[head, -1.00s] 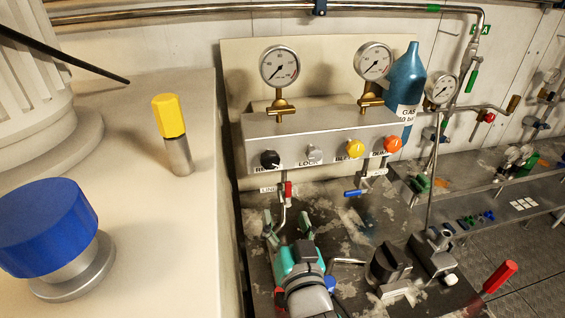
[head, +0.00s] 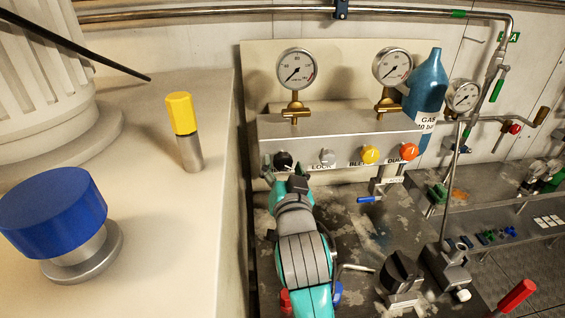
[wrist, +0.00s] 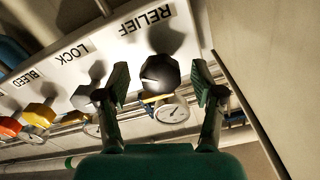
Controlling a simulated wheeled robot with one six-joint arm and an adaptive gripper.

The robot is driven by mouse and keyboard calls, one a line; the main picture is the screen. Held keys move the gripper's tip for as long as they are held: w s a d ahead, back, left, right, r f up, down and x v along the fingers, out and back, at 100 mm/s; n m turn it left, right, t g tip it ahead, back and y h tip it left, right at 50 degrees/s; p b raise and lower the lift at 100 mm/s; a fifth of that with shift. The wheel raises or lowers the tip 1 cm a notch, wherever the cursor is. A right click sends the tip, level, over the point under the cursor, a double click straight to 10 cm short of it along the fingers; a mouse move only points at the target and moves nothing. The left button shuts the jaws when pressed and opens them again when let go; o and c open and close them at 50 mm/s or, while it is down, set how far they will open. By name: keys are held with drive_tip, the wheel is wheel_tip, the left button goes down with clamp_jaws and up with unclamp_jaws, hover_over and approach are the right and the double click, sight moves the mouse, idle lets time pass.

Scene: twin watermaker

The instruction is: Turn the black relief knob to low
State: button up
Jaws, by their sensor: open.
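The black relief knob (head: 283,159) is at the left end of the grey panel in the head view, partly covered by my gripper (head: 283,170). In the wrist view the black knob (wrist: 159,74) is faceted, with a pale line on its face. The RELIEF label beside it reads upside down there. My gripper (wrist: 161,92) is open, with one green-padded finger on each side of the knob and a visible gap to both. I cannot tell how deep the fingertips reach around it.
A grey LOCK knob (head: 327,157), a yellow BLEED knob (head: 370,154) and an orange knob (head: 408,151) line the panel to the right. Two gauges stand above. The cream cabinet (head: 215,200) rises close on the left. A blue lever (head: 370,199) sits below the panel.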

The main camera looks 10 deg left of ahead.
drive_tip(key=shift+x, duration=0.9)
drive_tip(key=c, duration=1.1)
drive_tip(key=shift+c, duration=0.2)
drive_tip(key=shift+n, duration=0.4)
